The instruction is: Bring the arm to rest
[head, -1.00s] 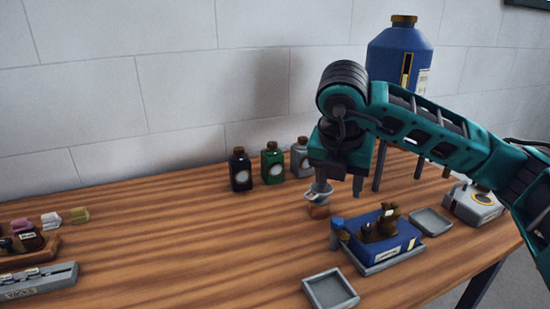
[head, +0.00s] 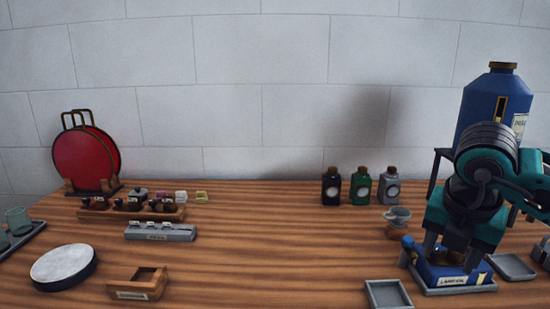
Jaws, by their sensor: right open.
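My left gripper is not in view.
A large blue tank (head: 478,110) on a stand is behind my arm. Black (head: 331,188), green (head: 360,188) and grey (head: 388,188) bottles stand near the wall. Empty grey trays (head: 388,295) lie in front and at right. Red discs (head: 84,160) stand far left. The table's middle is clear.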

